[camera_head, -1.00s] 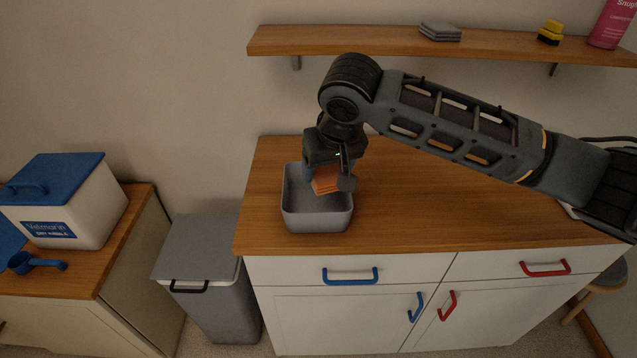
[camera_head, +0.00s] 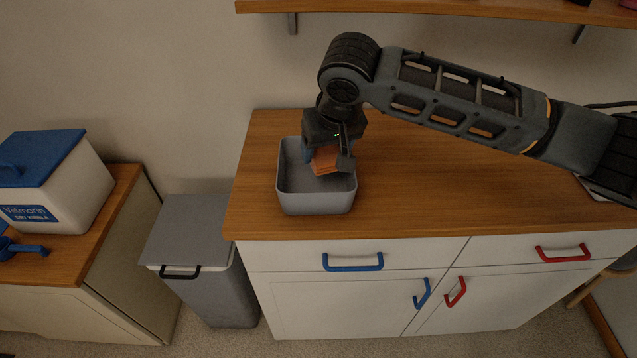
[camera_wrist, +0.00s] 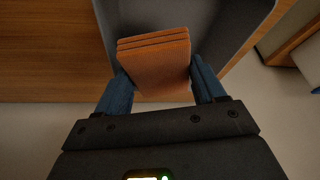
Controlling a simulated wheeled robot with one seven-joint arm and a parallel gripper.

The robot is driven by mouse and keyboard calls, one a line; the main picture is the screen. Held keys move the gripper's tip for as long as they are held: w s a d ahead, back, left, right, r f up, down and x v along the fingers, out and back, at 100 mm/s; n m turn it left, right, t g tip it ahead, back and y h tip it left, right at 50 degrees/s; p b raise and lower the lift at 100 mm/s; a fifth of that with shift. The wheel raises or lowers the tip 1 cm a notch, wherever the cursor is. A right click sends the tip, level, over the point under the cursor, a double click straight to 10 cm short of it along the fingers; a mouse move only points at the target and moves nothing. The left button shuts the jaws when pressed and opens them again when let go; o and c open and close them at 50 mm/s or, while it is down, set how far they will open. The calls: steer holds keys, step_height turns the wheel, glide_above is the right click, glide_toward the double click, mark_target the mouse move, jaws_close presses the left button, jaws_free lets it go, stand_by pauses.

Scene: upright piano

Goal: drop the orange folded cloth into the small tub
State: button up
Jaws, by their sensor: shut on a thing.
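The orange folded cloth (camera_head: 325,160) is between the fingers of my gripper (camera_head: 328,158), which is shut on it. In the wrist view the cloth (camera_wrist: 155,62) shows as a stack of folded layers between the two blue fingertips of my gripper (camera_wrist: 160,82). The small tub (camera_head: 317,203) is a grey open box on the wooden counter. In the head view the cloth is over the tub's opening, toward its right side. I cannot tell its exact height above the tub floor. The tub's grey inside (camera_wrist: 225,25) shows behind the cloth in the wrist view.
The wooden counter (camera_head: 420,205) is clear to the right of the tub, beneath my arm. A shelf (camera_head: 430,8) runs along the wall above. A grey lidded bin (camera_head: 195,230) stands left of the counter. A blue-lidded kibble box (camera_head: 60,190) sits on the far-left cabinet.

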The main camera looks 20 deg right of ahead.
steer(key=shift+f, duration=0.15)
steer(key=o, duration=1)
steer(key=v, duration=0.7)
steer(key=shift+s+r+b, duration=0.15)
steer(key=shift+r+b, duration=0.15)
steer(key=shift+r, duration=0.1)
